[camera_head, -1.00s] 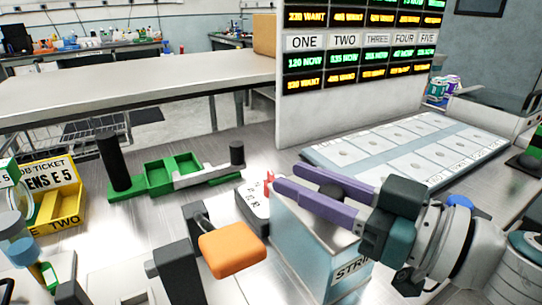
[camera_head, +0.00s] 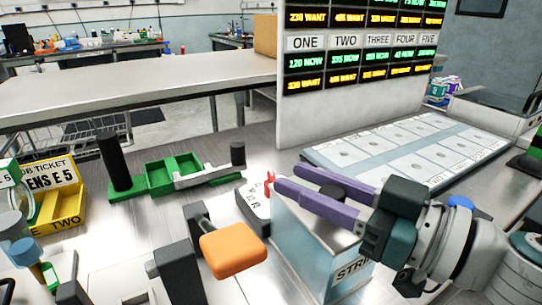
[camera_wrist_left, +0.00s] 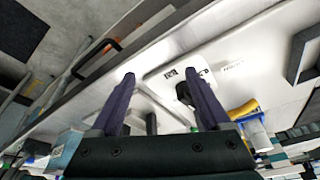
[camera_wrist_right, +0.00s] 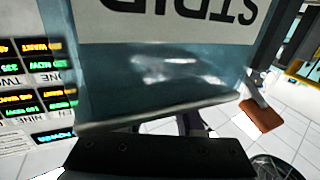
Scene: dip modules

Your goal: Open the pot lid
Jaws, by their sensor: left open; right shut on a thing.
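A blue-grey box labelled STRIP (camera_head: 310,252) stands at the front right of the bench. My right gripper (camera_head: 286,178) lies over its top, its two purple fingers pointing left. A dark round knob (camera_head: 334,190) shows between the fingers, and the gripper is shut on it. The fingers hide much of the box's top, so I cannot tell whether the lid is raised. The box (camera_wrist_right: 160,75) fills the right wrist view, its label upside down. My left gripper (camera_wrist_left: 158,79) is open, with nothing between its fingertips, above the white and grey surfaces in the left wrist view.
An orange pad (camera_head: 234,250) on a dark bracket stands left of the box. A green tray (camera_head: 172,174) and a yellow ticket bin (camera_head: 66,210) are farther left. A white numbered panel (camera_head: 400,150) lies at the right. A tall display board (camera_head: 345,110) stands behind.

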